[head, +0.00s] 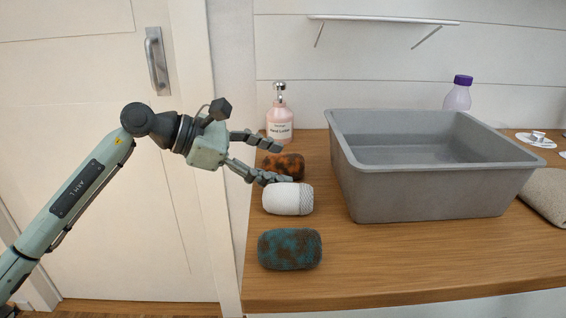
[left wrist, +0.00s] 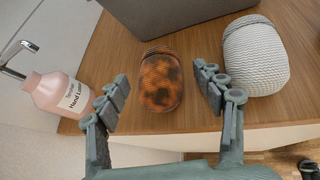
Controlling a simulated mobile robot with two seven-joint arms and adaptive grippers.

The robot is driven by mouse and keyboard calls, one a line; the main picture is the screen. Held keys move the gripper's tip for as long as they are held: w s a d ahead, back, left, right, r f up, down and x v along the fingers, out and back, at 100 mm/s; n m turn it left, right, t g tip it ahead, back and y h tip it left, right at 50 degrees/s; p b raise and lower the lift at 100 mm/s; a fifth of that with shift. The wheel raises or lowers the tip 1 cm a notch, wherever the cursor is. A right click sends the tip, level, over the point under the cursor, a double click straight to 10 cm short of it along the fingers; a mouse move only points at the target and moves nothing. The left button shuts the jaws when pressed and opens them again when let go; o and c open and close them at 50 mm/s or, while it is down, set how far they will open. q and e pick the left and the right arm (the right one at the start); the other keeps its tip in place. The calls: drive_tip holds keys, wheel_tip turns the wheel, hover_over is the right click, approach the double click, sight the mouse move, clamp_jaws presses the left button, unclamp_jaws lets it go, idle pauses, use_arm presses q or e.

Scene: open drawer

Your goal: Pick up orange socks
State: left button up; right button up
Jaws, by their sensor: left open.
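The rolled orange and dark brown socks (head: 286,166) lie on the wooden counter, between the pink lotion bottle and the white rolled socks. They also show in the left wrist view (left wrist: 161,80), centred between the two fingers. My left gripper (head: 279,162) is open and empty. In the head view its fingers reach in from the left, and the lower finger partly covers the orange socks' front side. In the left wrist view the gripper (left wrist: 163,92) has clear gaps on both sides of the socks. My right gripper is not in view.
White rolled socks (head: 288,199) lie close in front, near the lower finger. Teal and brown socks (head: 290,249) lie nearer the front. A pink hand lotion bottle (head: 280,120) stands behind. A large grey bin (head: 440,196) stands to the right on the counter (head: 400,265).

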sight(275, 157)
use_arm(q)
drive_tip(key=shift+w+d+f, duration=0.1)
drive_tip(key=shift+d+f, duration=0.05)
drive_tip(key=c, duration=1.2)
drive_tip(key=shift+c, duration=0.2)
wheel_tip(275, 157, up, 5)
drive_tip(key=shift+f, duration=0.2)
drive_tip(key=s+a+r+b, duration=0.2)
drive_tip(key=s+a+r, duration=0.4)
drive_tip(key=s+a, duration=0.2)
drive_tip(key=shift+s+r, duration=0.25)
drive_tip(key=shift+s, duration=0.1)
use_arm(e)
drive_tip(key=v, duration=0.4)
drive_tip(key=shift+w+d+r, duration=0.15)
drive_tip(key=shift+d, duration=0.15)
